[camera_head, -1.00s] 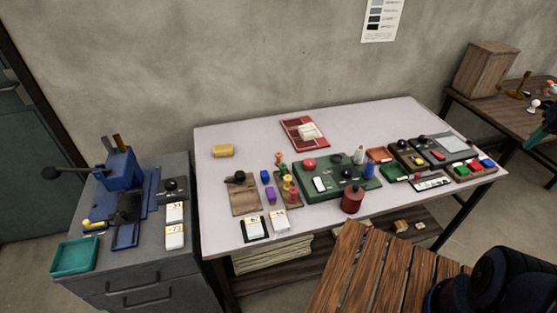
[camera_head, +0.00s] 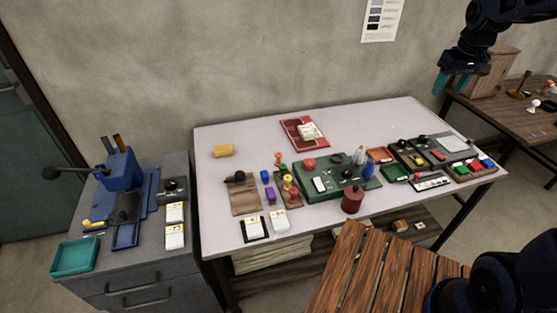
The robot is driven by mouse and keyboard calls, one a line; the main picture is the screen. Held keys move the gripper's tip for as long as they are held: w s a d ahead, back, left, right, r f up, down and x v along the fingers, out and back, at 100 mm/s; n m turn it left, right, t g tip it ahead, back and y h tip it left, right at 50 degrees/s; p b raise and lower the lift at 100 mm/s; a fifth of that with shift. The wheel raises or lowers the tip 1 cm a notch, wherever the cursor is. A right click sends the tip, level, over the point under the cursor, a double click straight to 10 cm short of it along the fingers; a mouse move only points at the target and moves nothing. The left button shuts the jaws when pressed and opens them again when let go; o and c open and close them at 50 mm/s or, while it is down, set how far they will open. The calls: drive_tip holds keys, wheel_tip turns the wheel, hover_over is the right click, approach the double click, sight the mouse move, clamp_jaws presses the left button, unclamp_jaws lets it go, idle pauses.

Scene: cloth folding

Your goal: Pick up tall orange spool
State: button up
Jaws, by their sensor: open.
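A small orange spool (camera_head: 278,158) stands upright at the back end of a short row of spools, near the middle of the white table (camera_head: 350,122). In front of it in the row are a green spool (camera_head: 283,169), a yellow spool (camera_head: 287,182) and a red spool (camera_head: 293,195), close together on a brown holder. My gripper (camera_head: 452,84) hangs at the upper right, fingers pointing down, open and empty. It is in the air well to the right of the orange spool and apart from it.
Right of the spools lies a green board (camera_head: 335,193) with a dark red bottle (camera_head: 352,200) at its front. Blue and purple pieces stand left of the row. The table's back right is clear.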

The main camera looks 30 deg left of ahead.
drive_tip(key=w+a+f+n, duration=0.1)
drive_tip(key=w+a+f, duration=0.1)
drive_tip(key=a, duration=0.4)
drive_tip(key=w+a+f+n, duration=0.2)
drive_tip(key=a+f, duration=0.1)
drive_tip(key=a, duration=0.3)
drive_tip(key=n+g, duration=0.3)
drive_tip(key=n, duration=0.4)
hover_over(279, 154)
drive_tip(key=shift+h, duration=0.4)
drive_tip(key=f, duration=1.7)
drive_tip(key=w+f, duration=0.1)
drive_tip(key=f, duration=0.8)
drive_tip(key=shift+d+f, duration=0.35)
drive_tip(key=shift+d, duration=0.05)
drive_tip(key=shift+s+a+f, duration=0.15)
drive_tip(key=shift+s+f, duration=0.05)
drive_tip(key=shift+f, duration=0.3)
wheel_tip(279, 154, down, 5)
drive_tip(key=shift+r, duration=0.1)
drive_tip(key=shift+s+a+f, duration=0.15)
drive_tip(key=shift+s+f, duration=0.05)
drive_tip(key=shift+f, duration=1.15)
drive_tip(key=shift+s+a+f, duration=0.1)
drive_tip(key=shift+s+f, duration=0.05)
drive_tip(key=shift+f, duration=1.2)
drive_tip(key=c, duration=1.1)
drive_tip(key=shift+o, duration=0.2)
